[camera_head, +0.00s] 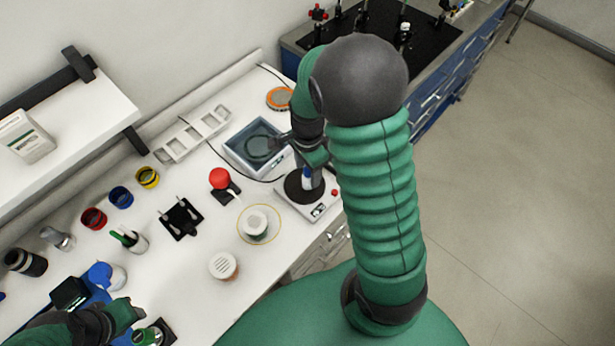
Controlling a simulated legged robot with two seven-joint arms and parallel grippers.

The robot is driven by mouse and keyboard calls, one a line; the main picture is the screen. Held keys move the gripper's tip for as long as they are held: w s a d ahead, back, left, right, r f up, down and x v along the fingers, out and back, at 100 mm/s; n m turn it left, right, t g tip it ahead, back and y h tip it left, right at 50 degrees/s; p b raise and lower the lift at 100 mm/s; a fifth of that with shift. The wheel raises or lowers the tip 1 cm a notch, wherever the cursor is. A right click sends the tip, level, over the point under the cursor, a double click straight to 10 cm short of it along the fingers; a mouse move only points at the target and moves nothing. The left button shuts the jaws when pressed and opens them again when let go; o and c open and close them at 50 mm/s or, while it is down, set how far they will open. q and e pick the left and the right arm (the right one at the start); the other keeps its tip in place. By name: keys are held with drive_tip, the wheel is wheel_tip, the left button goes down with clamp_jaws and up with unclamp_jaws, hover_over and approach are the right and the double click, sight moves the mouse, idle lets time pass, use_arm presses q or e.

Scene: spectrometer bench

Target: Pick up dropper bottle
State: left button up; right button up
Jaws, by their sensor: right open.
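A small white and blue bottle (307,179), which looks like the dropper bottle, stands on the round black plate of a white bench device (322,207). It is partly hidden by my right arm. My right gripper (284,140) is open and empty, above the right side of the blue-grey tray, a little behind and left of the bottle. It is apart from the bottle. My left gripper (122,312) is low at the bottom left, near blue and black items; its jaws are not clear.
The blue-grey tray (235,152) lies behind the device. A red ball-topped item (220,179), a white-lidded jar (255,223) in a yellow ring and another jar (223,266) stand to the left. A white rack (195,134) lies along the wall.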

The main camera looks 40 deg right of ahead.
sight(306, 181)
drive_tip(key=f, duration=0.3)
drive_tip(key=shift+s+a+f+p, duration=0.3)
drive_tip(key=shift+a+f, duration=0.1)
drive_tip(key=shift+f, duration=0.25)
drive_tip(key=shift+w+d+f, duration=0.15)
drive_tip(key=shift+w+d, duration=0.05)
drive_tip(key=shift+w, duration=0.05)
drive_tip(key=shift+s+d, duration=0.1)
drive_tip(key=shift+d, duration=0.1)
drive_tip(key=c, duration=0.7)
drive_tip(key=shift+a, duration=0.3)
clamp_jaws()
